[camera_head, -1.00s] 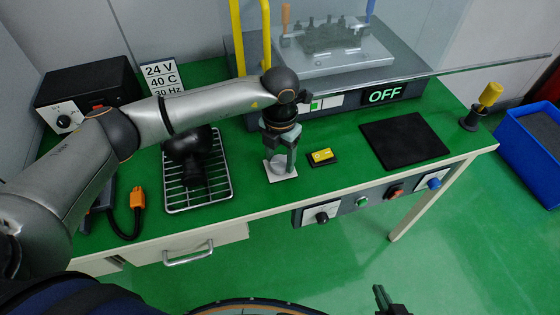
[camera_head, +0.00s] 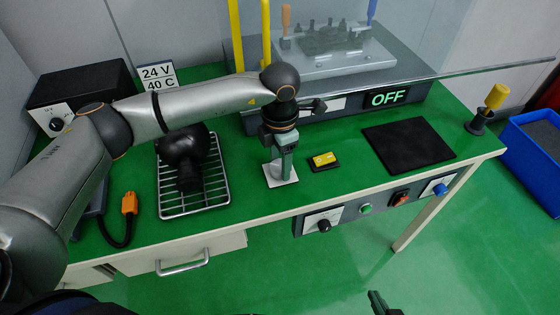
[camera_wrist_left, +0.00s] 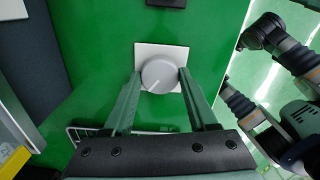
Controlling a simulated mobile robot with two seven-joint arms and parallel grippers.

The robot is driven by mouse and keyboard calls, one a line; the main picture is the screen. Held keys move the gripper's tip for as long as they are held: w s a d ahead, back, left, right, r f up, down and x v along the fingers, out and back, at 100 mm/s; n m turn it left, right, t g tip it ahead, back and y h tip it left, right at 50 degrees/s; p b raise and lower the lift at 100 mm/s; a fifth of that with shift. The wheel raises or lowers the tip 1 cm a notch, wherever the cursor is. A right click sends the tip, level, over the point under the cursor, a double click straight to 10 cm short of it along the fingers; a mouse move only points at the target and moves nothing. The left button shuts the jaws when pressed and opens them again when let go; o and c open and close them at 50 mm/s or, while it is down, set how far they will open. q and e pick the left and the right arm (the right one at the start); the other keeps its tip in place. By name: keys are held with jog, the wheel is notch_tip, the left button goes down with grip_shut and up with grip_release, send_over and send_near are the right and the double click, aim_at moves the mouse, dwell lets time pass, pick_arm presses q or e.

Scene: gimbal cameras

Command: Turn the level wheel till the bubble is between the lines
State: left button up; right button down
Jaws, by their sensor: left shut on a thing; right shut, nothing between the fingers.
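The level wheel is a round grey knob (camera_wrist_left: 160,76) with a pointer line, on a white square plate (camera_head: 270,180) near the table's front edge. My left gripper (camera_head: 282,167) points down over it and is shut on it, one finger on each side in the left wrist view (camera_wrist_left: 159,82). The yellow bubble level (camera_head: 324,159) sits on a black base just right of the wheel; its bubble and lines are too small to read. My right gripper (camera_head: 379,304) is shut and empty at the bottom edge, in front of the table.
A wire rack (camera_head: 194,206) with a black object (camera_head: 184,155) stands left of the wheel. A black mat (camera_head: 408,143) lies to the right. Behind is a machine with an OFF display (camera_head: 388,97) and a clear guard. Knobs and buttons line the front panel (camera_head: 345,218).

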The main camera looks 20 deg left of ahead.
aim_at(280, 167)
pick_arm(q)
jog(key=o, duration=1.4)
jog(key=shift+r, duration=0.1)
notch_tip(280, 167, up, 12)
jog(key=shift+r, duration=0.2)
jog(key=shift+s+f, duration=0.1)
